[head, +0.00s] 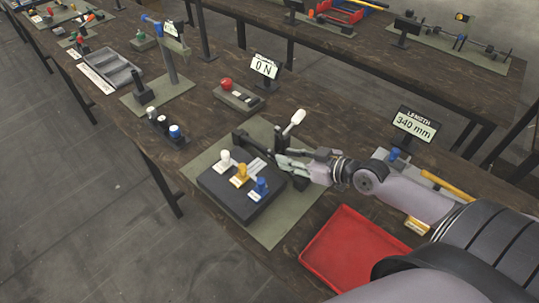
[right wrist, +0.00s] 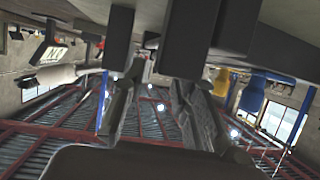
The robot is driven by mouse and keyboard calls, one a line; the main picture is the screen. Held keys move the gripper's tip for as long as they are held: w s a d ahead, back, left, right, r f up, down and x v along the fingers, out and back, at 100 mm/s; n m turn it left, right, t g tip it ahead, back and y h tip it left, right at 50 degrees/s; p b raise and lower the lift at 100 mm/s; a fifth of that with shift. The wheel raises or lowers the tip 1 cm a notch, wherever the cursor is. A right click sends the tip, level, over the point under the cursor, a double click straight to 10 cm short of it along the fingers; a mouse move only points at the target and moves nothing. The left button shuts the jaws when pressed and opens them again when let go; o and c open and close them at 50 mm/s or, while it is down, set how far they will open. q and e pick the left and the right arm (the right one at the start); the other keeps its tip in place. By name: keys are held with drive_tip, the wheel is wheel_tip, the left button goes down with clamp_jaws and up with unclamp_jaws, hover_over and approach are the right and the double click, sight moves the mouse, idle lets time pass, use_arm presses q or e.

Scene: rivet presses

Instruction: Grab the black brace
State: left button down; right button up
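My right gripper (head: 282,160) reaches in from the right over the green mat, just beyond a black block with white, yellow and blue knobs (head: 225,198). Its fingers are apart in the right wrist view (right wrist: 158,105), with a visible gap between them. A black upright (head: 280,138) below the white-handled lever stands close by the fingertips; I cannot tell whether it is the brace or whether they touch. Dark bars (right wrist: 185,38) hang in front of the fingers in the right wrist view. A dark angled bar (head: 244,142) lies left of the gripper. My left gripper is not seen.
A white lever handle (head: 294,121) rises behind the gripper. A red tray (head: 350,250) lies in front. A "340 mm" display (head: 414,126) and a "0 N" display (head: 264,67) stand on the table. A red-button box (head: 238,96) sits farther back.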

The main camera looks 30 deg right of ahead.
sight(270, 157)
drive_tip(key=shift+p+x, duration=0.65)
drive_tip(key=shift+x, duration=1.95)
drive_tip(key=shift+s+a, duration=0.1)
drive_tip(key=shift+r, duration=0.1)
drive_tip(key=shift+c, duration=0.2)
clamp_jaws()
